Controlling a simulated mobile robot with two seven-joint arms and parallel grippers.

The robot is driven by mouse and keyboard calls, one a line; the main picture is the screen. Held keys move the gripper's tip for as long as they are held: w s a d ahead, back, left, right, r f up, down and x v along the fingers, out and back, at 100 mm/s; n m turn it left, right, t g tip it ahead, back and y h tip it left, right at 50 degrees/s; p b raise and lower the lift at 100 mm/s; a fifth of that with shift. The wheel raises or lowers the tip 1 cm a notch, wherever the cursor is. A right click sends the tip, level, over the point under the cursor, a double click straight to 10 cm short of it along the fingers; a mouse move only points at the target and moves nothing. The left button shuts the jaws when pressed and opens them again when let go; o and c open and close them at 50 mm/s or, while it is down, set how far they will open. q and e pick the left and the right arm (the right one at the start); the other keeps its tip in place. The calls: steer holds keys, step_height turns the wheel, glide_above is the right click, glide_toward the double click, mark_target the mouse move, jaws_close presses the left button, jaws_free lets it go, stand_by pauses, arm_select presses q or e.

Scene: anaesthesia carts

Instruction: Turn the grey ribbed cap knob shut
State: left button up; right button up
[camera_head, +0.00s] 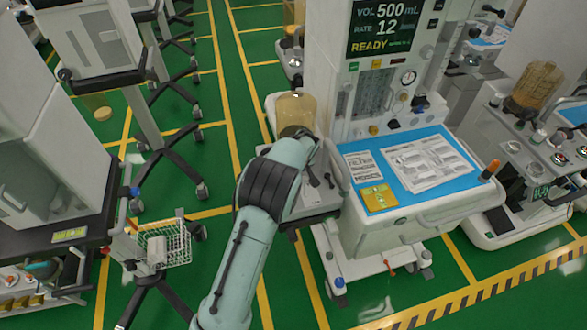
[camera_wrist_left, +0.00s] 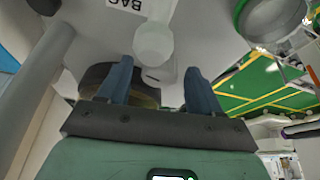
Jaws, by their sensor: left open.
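In the left wrist view a pale grey rounded knob (camera_wrist_left: 153,42) stands out from a light panel, just beyond and between my fingertips. I cannot make out ribs on it, so I cannot tell for sure that it is the cap knob. My left gripper (camera_wrist_left: 157,68) is open, one blue finger on each side of the line to the knob, and holds nothing. In the head view my left arm reaches up to the anaesthesia machine (camera_head: 372,225); its gripper and the knob are hidden there behind the wrist. My right gripper is not in view.
An amber canister (camera_head: 296,110) stands just beyond my wrist. A dark brownish round part (camera_wrist_left: 97,80) sits behind the left finger. A blue worktop (camera_head: 400,192) with papers lies to the right. A wire basket (camera_head: 165,245) is at left. Green floor shows between carts.

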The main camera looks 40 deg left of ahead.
arm_select(q)
steer(key=c, duration=1.1)
steer(key=shift+o, duration=0.2)
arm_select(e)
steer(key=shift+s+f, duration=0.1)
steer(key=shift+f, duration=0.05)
